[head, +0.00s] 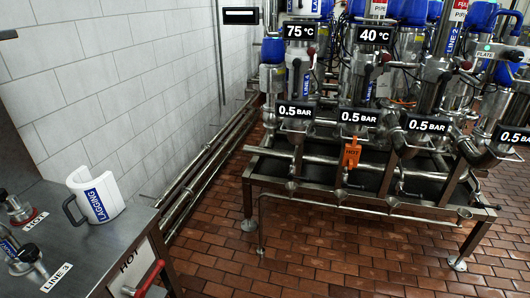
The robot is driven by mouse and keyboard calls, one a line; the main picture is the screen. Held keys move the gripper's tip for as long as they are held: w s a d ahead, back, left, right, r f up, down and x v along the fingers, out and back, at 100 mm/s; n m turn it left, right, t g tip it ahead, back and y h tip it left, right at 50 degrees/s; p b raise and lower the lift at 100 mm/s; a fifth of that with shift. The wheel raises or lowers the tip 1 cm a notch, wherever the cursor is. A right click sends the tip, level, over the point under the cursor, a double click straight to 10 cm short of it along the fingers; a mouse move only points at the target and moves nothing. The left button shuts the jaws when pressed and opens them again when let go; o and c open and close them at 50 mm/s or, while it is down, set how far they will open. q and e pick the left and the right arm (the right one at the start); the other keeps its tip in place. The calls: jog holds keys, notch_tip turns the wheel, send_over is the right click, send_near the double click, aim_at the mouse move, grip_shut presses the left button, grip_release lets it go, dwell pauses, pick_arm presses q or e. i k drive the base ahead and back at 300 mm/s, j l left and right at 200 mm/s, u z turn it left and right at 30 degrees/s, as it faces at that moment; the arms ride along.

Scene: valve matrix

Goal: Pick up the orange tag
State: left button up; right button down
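The orange tag (351,155) hangs on the valve matrix in the head view, right of the middle, just below a "0.5 BAR" display (359,117). It has dark lettering that looks like "HOT", and its narrow top reaches up toward the pipework. How it is fastened is too small to tell. Neither of my grippers is in view.
The steel valve matrix (300,157) stands on legs on a brown tiled floor (310,258). A metal bench (100,240) at the left holds a white lagging piece (106,194) and valve fittings. Pipes (205,180) run low along the white wall. Floor between bench and matrix looks clear.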

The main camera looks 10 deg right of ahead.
aim_at(352, 153)
jog(key=i+l, duration=0.1)
jog(key=l, duration=0.35)
jog(key=i+l, duration=0.1)
jog(key=l, duration=0.4)
jog(key=i+l, duration=0.1)
jog(key=l, duration=0.35)
jog(key=i+l, duration=0.1)
jog(key=l, duration=0.35)
jog(key=i+l, duration=0.1)
jog(key=l, duration=0.35)
